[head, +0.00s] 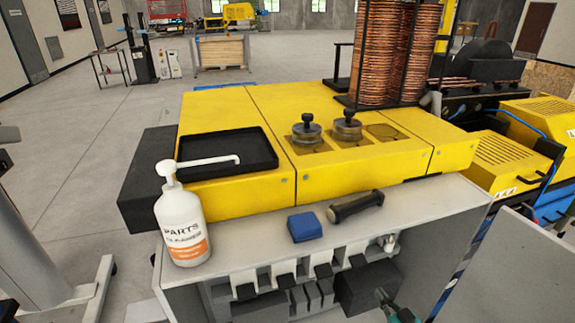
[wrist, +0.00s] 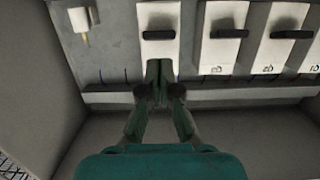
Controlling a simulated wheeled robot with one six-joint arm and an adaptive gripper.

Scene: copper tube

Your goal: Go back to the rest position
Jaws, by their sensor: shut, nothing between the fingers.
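My gripper (head: 396,312) shows at the bottom right edge of the head view, in front of the cabinet's open front. In the wrist view my gripper (wrist: 158,68) is green, with its two fingers together and nothing between them. The fingertips point at a row of white holders with black parts (wrist: 160,35) on a grey panel. I cannot tell whether the fingertips touch the nearest holder. Much of my arm is outside the head view.
A white pump bottle (head: 183,225), a blue block (head: 304,227) and a dark cylinder (head: 356,206) are on the grey cabinet top (head: 255,240). Behind is a yellow machine (head: 230,198) with a black tray (head: 262,165) and copper tube coils (head: 385,60). Cabinet walls (wrist: 35,90) flank my gripper. Open floor lies left.

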